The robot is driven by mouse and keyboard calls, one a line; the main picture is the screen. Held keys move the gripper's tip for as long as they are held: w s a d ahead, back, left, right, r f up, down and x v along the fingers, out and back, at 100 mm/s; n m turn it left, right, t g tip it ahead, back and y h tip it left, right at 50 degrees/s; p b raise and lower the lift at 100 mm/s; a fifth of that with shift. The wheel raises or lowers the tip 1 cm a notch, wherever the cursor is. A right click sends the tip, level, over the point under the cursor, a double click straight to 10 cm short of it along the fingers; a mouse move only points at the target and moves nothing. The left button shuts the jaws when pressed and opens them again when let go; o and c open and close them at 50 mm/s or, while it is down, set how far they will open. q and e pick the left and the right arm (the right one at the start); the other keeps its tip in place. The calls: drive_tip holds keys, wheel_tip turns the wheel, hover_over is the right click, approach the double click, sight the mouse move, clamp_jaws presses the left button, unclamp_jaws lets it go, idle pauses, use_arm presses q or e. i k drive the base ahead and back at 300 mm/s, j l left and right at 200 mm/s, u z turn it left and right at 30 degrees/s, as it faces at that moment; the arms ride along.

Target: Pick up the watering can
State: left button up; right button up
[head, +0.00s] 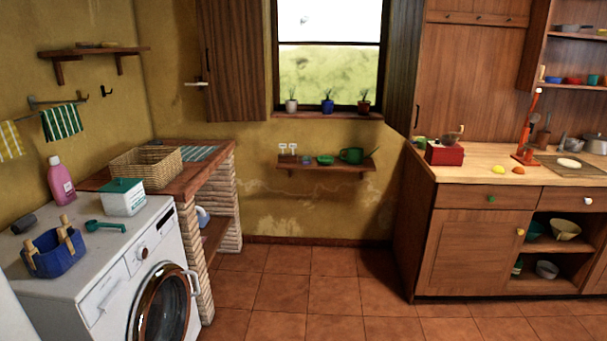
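A small green watering can (351,155) stands on a wooden wall shelf (326,168) below the window, near the shelf's right end. Its thin spout points up to the right. Nothing stands in front of it in the head view. Neither of my grippers shows in this view.
A green dish (325,160) and small items share the shelf. A washing machine (157,257) and brick counter (187,160) stand left. A wooden kitchen counter (447,175) stands right. The tiled floor (282,292) between them is clear. Potted plants (327,104) line the windowsill.

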sight(355, 154)
drive_tip(key=i, duration=1.9)
drive_tip(key=i+j+z, duration=0.1)
drive_tip(key=i+z, duration=0.3)
drive_tip(key=i, duration=0.15)
drive_tip(key=i+j+z, duration=0.3)
drive_tip(key=i+z, duration=0.15)
drive_tip(key=i+j+z, duration=0.4)
drive_tip(key=i+j, duration=0.15)
drive_tip(key=i, duration=0.05)
